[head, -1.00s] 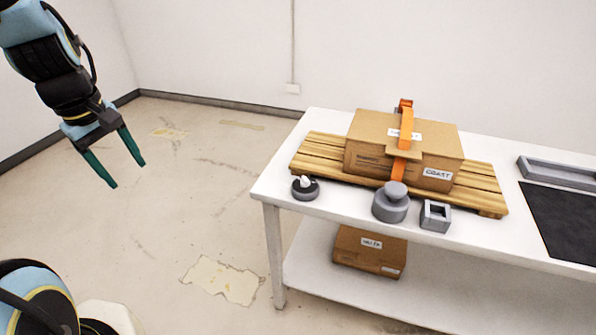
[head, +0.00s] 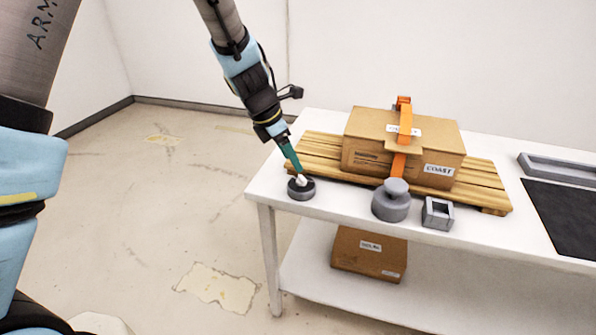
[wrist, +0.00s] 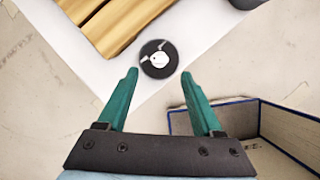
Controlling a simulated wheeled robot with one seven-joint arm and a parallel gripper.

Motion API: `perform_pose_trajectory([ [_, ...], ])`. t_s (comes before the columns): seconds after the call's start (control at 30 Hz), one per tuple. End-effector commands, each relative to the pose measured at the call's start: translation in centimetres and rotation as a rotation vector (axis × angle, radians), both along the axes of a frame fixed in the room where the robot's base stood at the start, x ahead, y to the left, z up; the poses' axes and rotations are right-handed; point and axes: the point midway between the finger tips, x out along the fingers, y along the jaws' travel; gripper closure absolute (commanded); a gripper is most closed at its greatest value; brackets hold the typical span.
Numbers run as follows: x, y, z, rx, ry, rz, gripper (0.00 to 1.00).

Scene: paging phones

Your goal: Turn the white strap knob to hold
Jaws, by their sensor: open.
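The white strap knob (head: 301,181) sits on a dark round base (head: 301,193) at the table's left front corner. In the wrist view the white knob (wrist: 159,59) shows on its dark disc, beyond and between my fingertips. My gripper (head: 296,168) is just above the knob in the head view, pointing down at it. In the wrist view my gripper (wrist: 158,75) has its two green fingers wide apart with nothing between them. I cannot tell whether a fingertip touches the knob. An orange strap (head: 404,128) runs over a cardboard box marked COAST (head: 440,150).
The box stands on a wooden pallet (head: 480,190) on the white table (head: 500,232). Another box (head: 368,255) lies on the lower shelf. A black mat (head: 565,220) lies right.

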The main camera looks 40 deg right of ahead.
Motion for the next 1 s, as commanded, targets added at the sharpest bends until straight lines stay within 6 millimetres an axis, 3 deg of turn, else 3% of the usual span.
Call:
perform_pose_trajectory([
  [0.3,-0.4,-1.8,-4.6,0.001,0.001,0.0,0.32],
  [0.73,-0.5,-2.2,-5.5,0.0,0.0,-0.001,0.32],
  [1.0,-0.5,-2.2,-5.5,0.0,-0.001,-0.002,0.62],
])
